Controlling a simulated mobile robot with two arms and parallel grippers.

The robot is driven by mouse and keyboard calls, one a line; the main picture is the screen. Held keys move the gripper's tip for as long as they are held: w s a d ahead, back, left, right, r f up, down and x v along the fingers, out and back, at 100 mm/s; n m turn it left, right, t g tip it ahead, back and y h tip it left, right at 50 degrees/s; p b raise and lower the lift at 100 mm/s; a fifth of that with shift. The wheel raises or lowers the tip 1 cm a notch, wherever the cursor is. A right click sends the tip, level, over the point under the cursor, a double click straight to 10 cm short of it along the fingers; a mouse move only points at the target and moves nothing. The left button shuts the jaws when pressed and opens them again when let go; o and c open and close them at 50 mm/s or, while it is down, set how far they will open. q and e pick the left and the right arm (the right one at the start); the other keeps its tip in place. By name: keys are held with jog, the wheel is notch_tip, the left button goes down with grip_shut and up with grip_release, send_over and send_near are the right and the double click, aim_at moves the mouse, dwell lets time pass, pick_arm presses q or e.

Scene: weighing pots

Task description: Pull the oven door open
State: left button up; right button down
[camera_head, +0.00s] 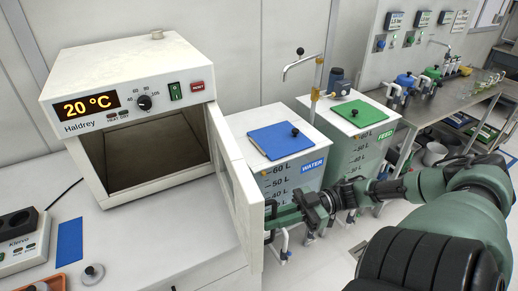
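The white oven (132,75) stands on the bench at the left, its display reading 20 °C. Its door (236,175) is swung well open to the right, hinged at the oven's right side. The dark chamber (145,150) shows and looks empty. My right gripper (272,217) is at the outer face of the door near its free edge. Its fingertips are partly hidden by the door, so I cannot tell whether they are shut on a handle. My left gripper is not in view.
A water tank with a blue lid (280,140) and a feed tank with a green lid (360,112) stand right of the door. A balance (22,248), a blue mat (69,242) and an orange tray (50,282) lie at the bench's left. The bench before the oven is mostly clear.

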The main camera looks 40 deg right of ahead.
jog(key=shift+w+v, duration=0.1)
jog(key=shift+v, duration=0.7)
jog(key=shift+w+v, duration=0.15)
jog(key=shift+v, duration=0.65)
jog(key=shift+d+f, duration=0.1)
jog(key=shift+d, duration=0.05)
jog(key=c, duration=1.5)
grip_release()
jog(key=shift+o, duration=0.2)
jog(key=shift+d, duration=0.15)
jog(key=v, duration=0.7)
jog(key=shift+s+d, duration=0.2)
jog(key=shift+d, duration=0.05)
